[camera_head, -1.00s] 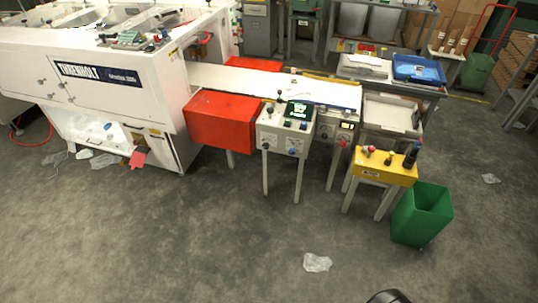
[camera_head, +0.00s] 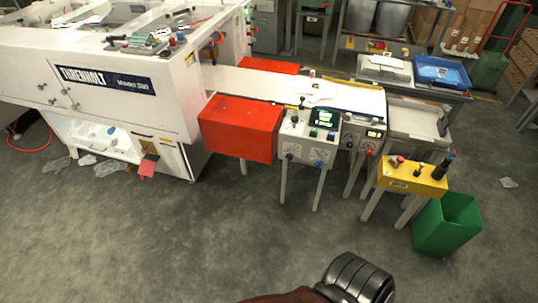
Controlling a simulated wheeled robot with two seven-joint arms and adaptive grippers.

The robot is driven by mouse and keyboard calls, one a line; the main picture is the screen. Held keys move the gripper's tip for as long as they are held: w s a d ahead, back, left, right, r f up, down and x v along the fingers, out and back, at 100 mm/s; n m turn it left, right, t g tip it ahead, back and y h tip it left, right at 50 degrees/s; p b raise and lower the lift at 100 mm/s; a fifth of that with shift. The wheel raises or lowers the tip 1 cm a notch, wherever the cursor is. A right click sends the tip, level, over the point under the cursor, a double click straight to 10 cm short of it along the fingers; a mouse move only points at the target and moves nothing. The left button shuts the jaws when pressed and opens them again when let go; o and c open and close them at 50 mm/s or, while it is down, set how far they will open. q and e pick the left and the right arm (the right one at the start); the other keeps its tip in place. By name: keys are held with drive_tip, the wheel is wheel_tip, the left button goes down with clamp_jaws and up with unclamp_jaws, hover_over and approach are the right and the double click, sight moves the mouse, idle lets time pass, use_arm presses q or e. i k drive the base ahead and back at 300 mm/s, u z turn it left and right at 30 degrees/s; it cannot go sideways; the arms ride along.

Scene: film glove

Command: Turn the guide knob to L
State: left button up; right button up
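A grey-white control panel (camera_head: 307,139) on legs stands beside the conveyor, with a small green-lit screen (camera_head: 323,117) and several small knobs and buttons. A dark knob (camera_head: 288,156) and a blue knob (camera_head: 318,163) sit on its front face. A second box (camera_head: 366,139) to its right has a lit display and further knobs. Labels are too small to read, so I cannot tell which knob is the guide knob or where it points. Neither gripper's fingers show; only a black ribbed part, which seems mine, rises at the bottom edge, well short of the panel.
The big white machine (camera_head: 105,85) fills the left, with a red cover (camera_head: 240,128) between it and the panel. A yellow control stand (camera_head: 412,177) and green bin (camera_head: 446,225) stand at right. Plastic scraps (camera_head: 57,163) lie at left. The floor before the panel looks open.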

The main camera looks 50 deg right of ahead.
sight(290, 156)
drive_tip(key=z, duration=0.25)
drive_tip(key=i, duration=0.65)
drive_tip(key=z, duration=0.5)
